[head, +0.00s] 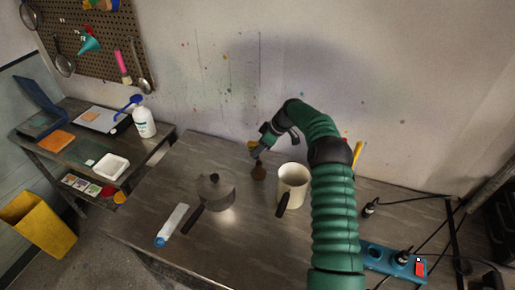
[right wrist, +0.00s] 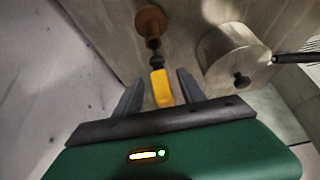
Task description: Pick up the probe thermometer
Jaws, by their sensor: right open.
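The yellow thing with a dark neck, which I take for the probe thermometer (right wrist: 161,88), lies between my right gripper's fingers in the right wrist view. In the head view a bit of its yellow (head: 251,146) shows beside the gripper. Its dark end points toward a small brown holder (head: 258,172), which also shows in the right wrist view (right wrist: 151,24). My right gripper (head: 257,153) is open just above the holder; in the wrist view (right wrist: 158,88) gaps show on both sides of the yellow part. Any probe tip is hidden. My left gripper is out of view.
A pale pot (head: 292,183) with a dark handle stands right of the holder. A lidded saucepan (head: 216,188) stands to the left, also in the wrist view (right wrist: 232,52). A white-and-blue tube (head: 173,223) lies front left. A blue power strip (head: 388,262) and cables lie right.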

